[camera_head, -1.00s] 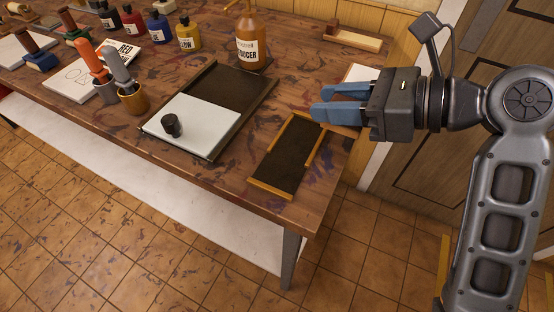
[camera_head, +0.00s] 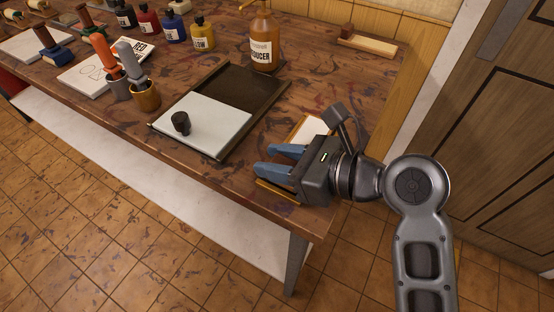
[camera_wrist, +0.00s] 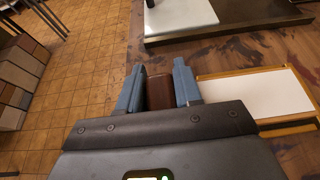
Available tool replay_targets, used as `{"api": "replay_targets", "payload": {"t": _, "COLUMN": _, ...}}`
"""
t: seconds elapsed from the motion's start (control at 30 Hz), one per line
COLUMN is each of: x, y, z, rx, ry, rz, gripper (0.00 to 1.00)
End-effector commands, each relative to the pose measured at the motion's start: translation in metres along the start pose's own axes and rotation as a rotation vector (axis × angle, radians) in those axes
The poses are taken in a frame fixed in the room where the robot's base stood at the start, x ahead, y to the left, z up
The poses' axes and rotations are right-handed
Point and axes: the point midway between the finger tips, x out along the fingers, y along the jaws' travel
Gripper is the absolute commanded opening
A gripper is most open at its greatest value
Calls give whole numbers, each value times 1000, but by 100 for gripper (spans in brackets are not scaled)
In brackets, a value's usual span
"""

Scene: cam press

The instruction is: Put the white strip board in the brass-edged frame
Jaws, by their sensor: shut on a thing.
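The white strip board (camera_wrist: 250,95) lies over the brass-edged frame (camera_wrist: 242,71) in the wrist view, its white face up with brass edging along its sides. My gripper (camera_wrist: 160,88) is shut on a dark brown block (camera_wrist: 159,92), which appears to be the grip at the board's end; a finger hides where they join. In the head view, my gripper (camera_head: 278,163) is low over the frame's near part. The far part of the board (camera_head: 309,130) shows behind it, and the frame's near brass corner (camera_head: 275,193) shows below. I cannot tell whether the board is fully seated.
A dark tray (camera_head: 262,90) with a white slab (camera_head: 205,125) and black knob (camera_head: 181,123) lies left of the frame. An amber bottle (camera_head: 264,45) stands behind it. Cups with tools (camera_head: 145,95) stand further left. The table's front edge is close to the frame.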

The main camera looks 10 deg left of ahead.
Motion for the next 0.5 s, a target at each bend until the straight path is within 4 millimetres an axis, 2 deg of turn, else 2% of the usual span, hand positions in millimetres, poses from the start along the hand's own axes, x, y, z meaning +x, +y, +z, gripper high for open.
{"api": "replay_targets", "payload": {"t": 0.37, "x": 1, "y": 0, "z": -3, "rx": 0, "ry": -1, "rz": 0, "gripper": 1}}
{"api": "replay_targets", "payload": {"t": 0.4, "x": 1, "y": 0, "z": -4, "rx": 0, "ry": -1, "rz": 0, "gripper": 38}}
{"api": "replay_targets", "payload": {"t": 0.5, "x": 1, "y": 0, "z": -4, "rx": 0, "ry": -1, "rz": 0, "gripper": 47}}
